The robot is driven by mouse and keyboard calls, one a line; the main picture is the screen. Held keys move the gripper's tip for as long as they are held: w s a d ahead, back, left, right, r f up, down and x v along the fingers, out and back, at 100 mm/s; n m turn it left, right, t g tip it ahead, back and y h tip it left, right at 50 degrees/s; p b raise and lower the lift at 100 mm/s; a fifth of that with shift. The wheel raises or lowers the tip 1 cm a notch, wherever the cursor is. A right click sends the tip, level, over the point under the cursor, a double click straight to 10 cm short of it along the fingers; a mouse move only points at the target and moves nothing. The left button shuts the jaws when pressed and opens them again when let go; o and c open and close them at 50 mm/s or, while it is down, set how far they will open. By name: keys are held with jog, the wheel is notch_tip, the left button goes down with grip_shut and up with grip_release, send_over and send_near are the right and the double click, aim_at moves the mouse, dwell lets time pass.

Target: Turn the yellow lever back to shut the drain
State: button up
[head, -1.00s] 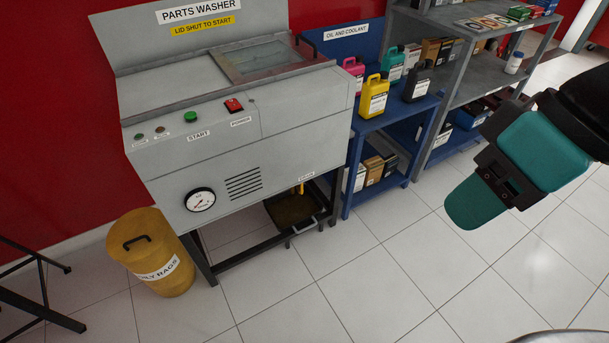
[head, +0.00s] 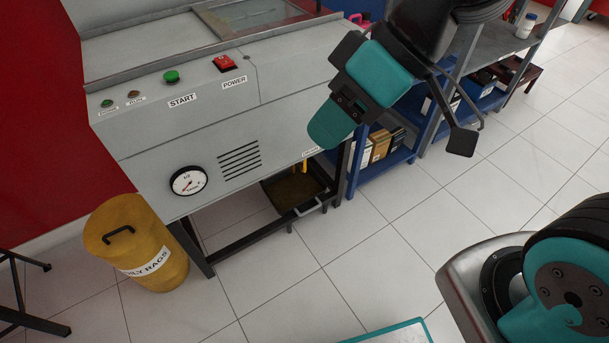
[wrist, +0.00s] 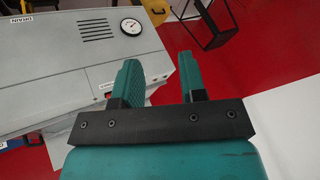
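The yellow lever (head: 305,167) is a small yellow piece under the right end of the grey parts washer (head: 130,150), just below the DRAIN label. It looks roughly upright in the head view, but only a short part shows. A yellow bit at the top left edge of the wrist view, near the DRAIN label (wrist: 13,22), may be the lever. My gripper (head: 330,125) is above and in front of the lever, apart from it. In the wrist view my gripper (wrist: 161,68) has its two teal fingers apart with nothing between them.
A dark drain pan (head: 278,207) sits on the washer's lower frame below the lever. A yellow OILY RAGS bin (head: 145,245) stands at left. A blue shelf (head: 372,178) stands close on the right.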

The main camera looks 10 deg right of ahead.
jog(key=w+f+t+y+b, duration=0.2)
jog(key=w+f+b, duration=0.3)
jog(key=f+b, duration=0.45)
jog(key=w+a+f+t+y+b, duration=0.1)
jog(key=w+f+t+b, duration=0.1)
jog(key=w+f+b, duration=0.55)
jog(key=w+f+t+y+b, duration=0.2)
jog(key=f+t+b, duration=0.1)
jog(key=f+b, duration=0.9)
jog(key=w+d+f+m+t+h+b, duration=0.1)
jog(key=w+d+f+t+b, duration=0.25)
jog(key=f+b, duration=0.4)
jog(key=w+d+f+m+t+b, duration=0.1)
jog(key=w+d+f+t+b, duration=0.2)
jog(key=f+b, duration=0.4)
jog(key=m+t+h+p, duration=0.3)
jog(key=h+p, duration=0.2)
jog(key=p, duration=0.5)
send_near(304, 162)
notch_tip(304, 162, up, 3)
jog(key=f+x, duration=0.1)
jog(key=x, duration=0.7)
jog(key=shift+w+d+f, duration=0.2)
jog(key=shift+w+f, duration=0.05)
jog(key=shift+w, duration=0.2)
